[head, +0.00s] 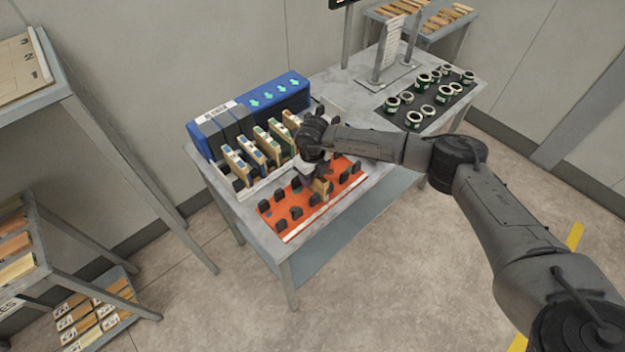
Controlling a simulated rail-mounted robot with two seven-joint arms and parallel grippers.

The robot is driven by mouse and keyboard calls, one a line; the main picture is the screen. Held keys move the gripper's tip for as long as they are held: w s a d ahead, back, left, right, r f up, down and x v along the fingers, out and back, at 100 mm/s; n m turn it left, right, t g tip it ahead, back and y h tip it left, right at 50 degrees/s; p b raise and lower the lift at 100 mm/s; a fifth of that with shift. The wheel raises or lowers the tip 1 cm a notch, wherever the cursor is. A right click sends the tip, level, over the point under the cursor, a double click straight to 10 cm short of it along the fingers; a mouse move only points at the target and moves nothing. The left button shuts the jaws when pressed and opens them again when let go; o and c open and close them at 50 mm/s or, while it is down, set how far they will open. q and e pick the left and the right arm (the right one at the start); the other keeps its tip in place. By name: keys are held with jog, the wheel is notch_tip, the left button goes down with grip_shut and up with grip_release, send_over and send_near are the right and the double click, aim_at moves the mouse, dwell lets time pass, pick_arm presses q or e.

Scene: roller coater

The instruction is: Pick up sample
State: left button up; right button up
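Several thin wooden samples (266,146) with coloured faces stand upright in a pale rack on the metal table. One small wooden piece (320,188) stands at the orange tray (345,188), among its dark holders. My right gripper (317,172) points down just above this piece, between the rack and the orange tray. The wrist and hand hide most of the fingers, so I cannot tell whether they are apart, closed or touching the piece. My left gripper is out of view.
A blue machine (272,97) with green arrows stands behind the rack. A black tray (425,103) of green-and-white cans is at the table's right, near a metal stand (390,50). Shelves (60,90) stand at the left.

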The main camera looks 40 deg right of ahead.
grip_shut()
jog(key=shift+r, duration=0.1)
dwell(0.3)
jog(key=shift+r, duration=0.5)
notch_tip(320, 180, up, 3)
jog(key=shift+s+r, duration=0.1)
jog(key=shift+s, duration=0.05)
jog(key=s+a+r, duration=0.4)
jog(key=s+r, duration=0.2)
jog(key=s, duration=0.4)
jog(key=shift+s+a+r, duration=0.2)
jog(key=shift+a+r, duration=0.15)
jog(key=shift+a, duration=0.05)
